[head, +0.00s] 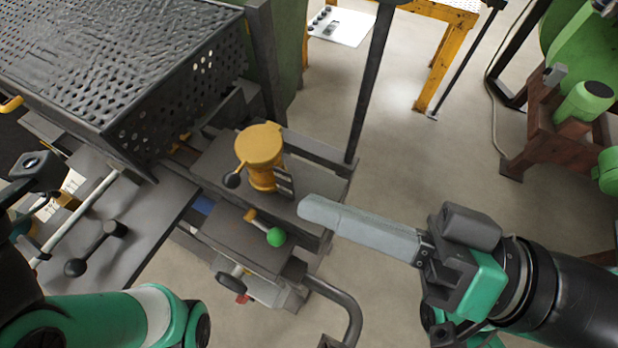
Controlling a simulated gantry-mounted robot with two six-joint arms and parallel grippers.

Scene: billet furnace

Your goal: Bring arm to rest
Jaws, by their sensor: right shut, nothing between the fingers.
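My right gripper (305,209) reaches in from the right side of the head view. Its long pale grey fingers lie together, pointing left and slightly up, with nothing held. In the picture the fingertips lie just right of the machine's yellow-capped post; I see no contact. My left arm (100,322) shows at the lower left, teal with a white band. Dark and teal parts at the left edge seem to belong to its gripper, but its fingers cannot be made out.
A yellow-capped post (259,146), a green-knobbed lever (276,237) and a black-knobbed lever (76,267) stand on the machine. A perforated dark guard (175,105) fills the upper left. A dark upright post (370,85) stands behind. Open floor (425,150) lies beyond my right gripper.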

